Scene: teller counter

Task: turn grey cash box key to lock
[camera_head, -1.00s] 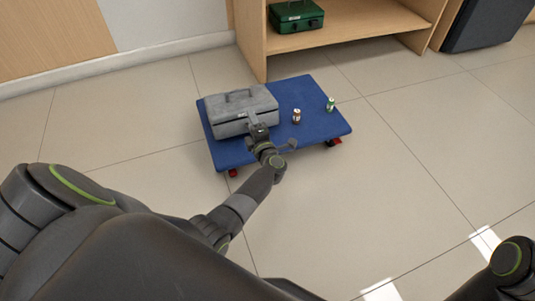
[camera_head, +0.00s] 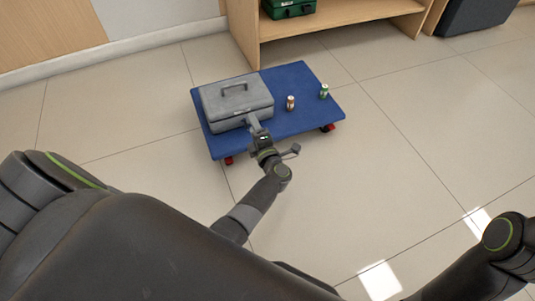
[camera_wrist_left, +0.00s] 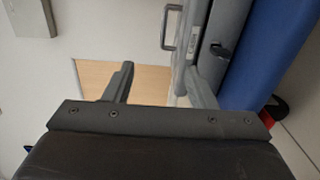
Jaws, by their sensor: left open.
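The grey cash box (camera_head: 215,98) sits on the left part of a blue platform, its lid lying flat with a handle on top. My left gripper (camera_head: 254,123) is at the box's near front side, right of its middle. In the left wrist view the box (camera_wrist_left: 197,22) stands on edge at the upper right. A small dark piece (camera_wrist_left: 220,52), possibly the key, sticks out of its front. My left gripper (camera_wrist_left: 159,78) is open, its right finger overlapping the box's edge and its left finger over the background. Contact cannot be told. My right gripper is out of view.
The blue wheeled platform (camera_head: 304,118) also carries a red-brown can (camera_head: 290,103) and a green can (camera_head: 323,91). A wooden shelf (camera_head: 340,27) with a green box (camera_head: 288,8) stands behind. The tiled floor in front is clear.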

